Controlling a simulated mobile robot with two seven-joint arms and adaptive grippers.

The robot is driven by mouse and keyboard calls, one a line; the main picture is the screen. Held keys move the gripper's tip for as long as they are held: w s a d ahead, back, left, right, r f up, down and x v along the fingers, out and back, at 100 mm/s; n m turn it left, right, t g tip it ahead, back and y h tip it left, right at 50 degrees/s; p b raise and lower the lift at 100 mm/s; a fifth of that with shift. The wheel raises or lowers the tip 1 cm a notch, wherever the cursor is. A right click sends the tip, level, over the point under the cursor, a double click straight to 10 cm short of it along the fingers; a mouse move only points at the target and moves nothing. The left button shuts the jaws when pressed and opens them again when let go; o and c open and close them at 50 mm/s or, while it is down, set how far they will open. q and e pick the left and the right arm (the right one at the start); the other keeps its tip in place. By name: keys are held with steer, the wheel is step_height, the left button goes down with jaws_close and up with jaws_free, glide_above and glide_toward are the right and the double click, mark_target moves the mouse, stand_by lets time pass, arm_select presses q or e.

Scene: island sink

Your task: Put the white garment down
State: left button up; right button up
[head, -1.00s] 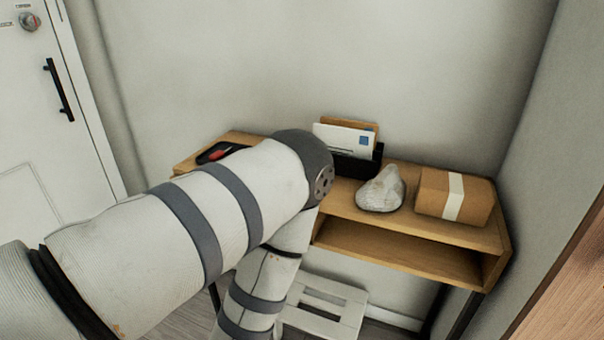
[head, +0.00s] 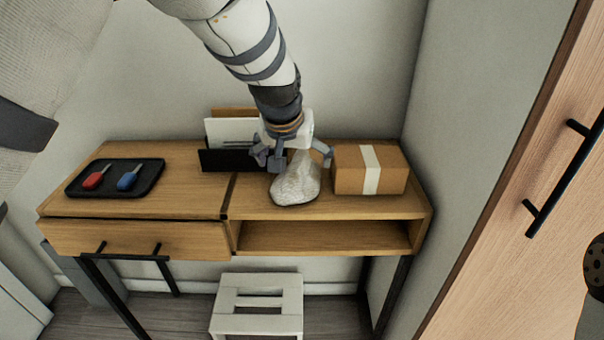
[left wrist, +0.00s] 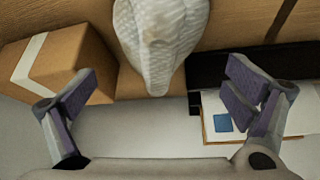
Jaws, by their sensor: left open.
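The white garment (head: 297,182) lies as a crumpled heap on the right half of the wooden desk (head: 200,205). My left gripper (head: 292,158) is open just above and behind it, and its fingers hold nothing. In the left wrist view the garment (left wrist: 160,40) hangs into the picture from the top, between and beyond the spread fingers (left wrist: 160,100). I cannot tell whether a finger touches it. My right gripper is not in view.
A taped cardboard box (head: 352,172) stands close right of the garment. A black letter holder (head: 222,160) with envelopes is behind it at left. A black tray (head: 115,180) holds red- and blue-tagged keys. A white stool (head: 255,305) stands below. The desk's left-middle top is clear.

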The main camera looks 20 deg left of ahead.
mark_target(297, 163)
arm_select(q)
steer(key=x, duration=0.4)
steer(key=shift+w+d+f+b, duration=0.1)
steer(key=shift+w+f+b, duration=0.1)
steer(key=shift+b, duration=0.15)
steer(key=shift+r, duration=0.15)
steer(key=shift+c, duration=1.1)
steer(key=c, duration=1.4)
steer(key=shift+s, duration=0.1)
